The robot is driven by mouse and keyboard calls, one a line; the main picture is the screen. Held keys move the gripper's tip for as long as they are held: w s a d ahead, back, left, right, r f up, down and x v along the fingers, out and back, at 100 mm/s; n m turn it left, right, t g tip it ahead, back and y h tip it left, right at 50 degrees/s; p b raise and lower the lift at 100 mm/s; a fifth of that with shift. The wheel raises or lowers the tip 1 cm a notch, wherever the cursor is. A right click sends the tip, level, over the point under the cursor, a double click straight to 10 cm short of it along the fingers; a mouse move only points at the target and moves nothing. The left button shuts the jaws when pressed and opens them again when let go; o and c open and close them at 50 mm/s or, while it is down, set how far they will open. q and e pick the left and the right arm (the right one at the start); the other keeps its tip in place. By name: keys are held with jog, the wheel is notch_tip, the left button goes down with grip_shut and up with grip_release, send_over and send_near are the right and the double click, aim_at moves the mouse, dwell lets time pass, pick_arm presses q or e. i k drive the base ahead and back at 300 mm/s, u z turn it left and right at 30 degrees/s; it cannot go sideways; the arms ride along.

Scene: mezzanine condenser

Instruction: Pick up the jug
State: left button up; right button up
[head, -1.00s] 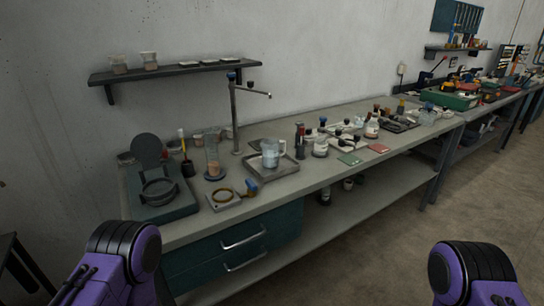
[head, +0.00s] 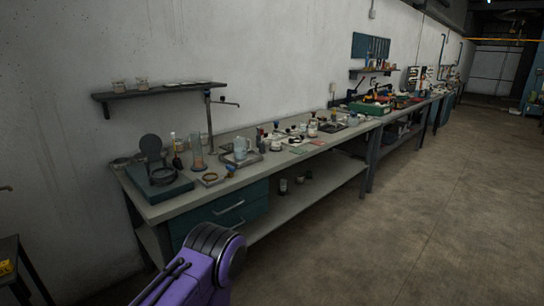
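A clear jug (head: 240,148) with a handle stands upright on a shallow grey tray (head: 228,160) on the workbench, below the tap. In the head view a purple and black part of my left arm shows at the bottom, well short of the bench. Neither of my grippers is in the picture, and my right arm is out of view.
The long grey workbench (head: 168,210) holds a dark round-plated device (head: 160,187), a tall glass cylinder (head: 198,155) and several bottles (head: 312,128). A wall shelf (head: 150,92) hangs above. The concrete floor (head: 420,210) at right is clear.

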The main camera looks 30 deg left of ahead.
aim_at(240, 144)
jog(key=u, duration=0.55)
jog(key=i, duration=0.45)
jog(key=u, duration=0.85)
jog(key=i, duration=0.9)
jog(key=z, duration=0.05)
